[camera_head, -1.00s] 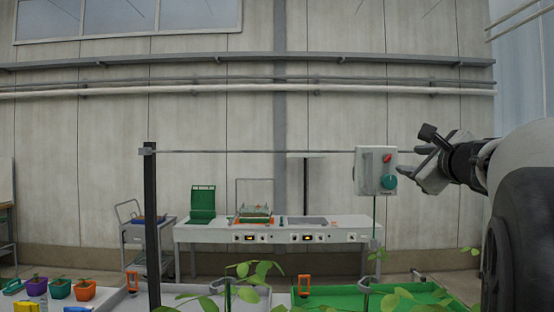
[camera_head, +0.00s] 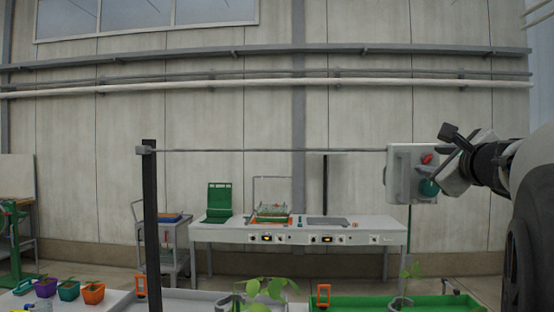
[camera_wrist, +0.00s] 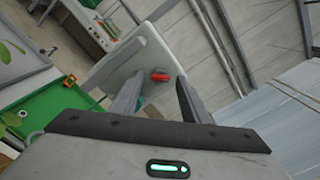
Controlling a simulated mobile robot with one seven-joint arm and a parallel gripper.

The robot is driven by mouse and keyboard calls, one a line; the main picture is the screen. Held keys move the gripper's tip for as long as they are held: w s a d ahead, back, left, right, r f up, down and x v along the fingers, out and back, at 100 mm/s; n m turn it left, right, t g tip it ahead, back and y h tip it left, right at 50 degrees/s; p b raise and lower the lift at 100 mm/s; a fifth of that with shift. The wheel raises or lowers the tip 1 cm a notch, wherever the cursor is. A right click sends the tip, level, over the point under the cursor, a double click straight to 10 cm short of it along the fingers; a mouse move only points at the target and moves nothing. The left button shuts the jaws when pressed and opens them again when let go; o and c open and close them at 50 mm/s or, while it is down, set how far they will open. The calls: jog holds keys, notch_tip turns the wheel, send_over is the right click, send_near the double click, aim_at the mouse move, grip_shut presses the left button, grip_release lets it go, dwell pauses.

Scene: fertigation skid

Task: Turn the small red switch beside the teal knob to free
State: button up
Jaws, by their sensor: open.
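The small red switch (camera_head: 427,159) is on the upper right of a pale grey box (camera_head: 398,172) that hangs on a horizontal rail. The teal knob (camera_head: 428,187) is on the same face, below the switch. My gripper (camera_head: 440,172) is at the box's right side, partly over its face. In the wrist view the red switch (camera_wrist: 161,75) lies just beyond and between my two fingertips (camera_wrist: 157,90). The fingers are apart with nothing between them. The teal knob is mostly hidden there behind the left finger.
A dark post (camera_head: 150,230) holds the rail's left end. Leafy plants (camera_head: 265,290) and a green tray (camera_head: 365,302) are below. A white bench (camera_head: 340,235) stands behind by the wall. Free air surrounds the box on its left.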

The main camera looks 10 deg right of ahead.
jog(key=shift+s, duration=0.1)
jog(key=shift+c, duration=0.5)
grip_shut()
jog(key=c, duration=1)
grip_release()
jog(key=shift+o, duration=0.2)
jog(key=shift+n+b, duration=0.4)
jog(key=shift+b, duration=0.1)
jog(key=n+b, duration=0.2)
jog(key=b, duration=0.1)
jog(key=shift+a+f+n, duration=0.1)
jog(key=shift+f+n, duration=0.1)
jog(key=shift+n, duration=0.1)
jog(key=n+b, duration=0.5)
jog(key=shift+n, duration=0.3)
jog(key=n+b, duration=0.3)
jog(key=n, duration=0.1)
jog(key=shift+r+b, duration=0.1)
jog(key=shift+b, duration=0.3)
jog(key=shift+r+n+b, duration=0.2)
jog(key=shift+n+b, duration=1.05)
jog(key=shift+n, duration=1.25)
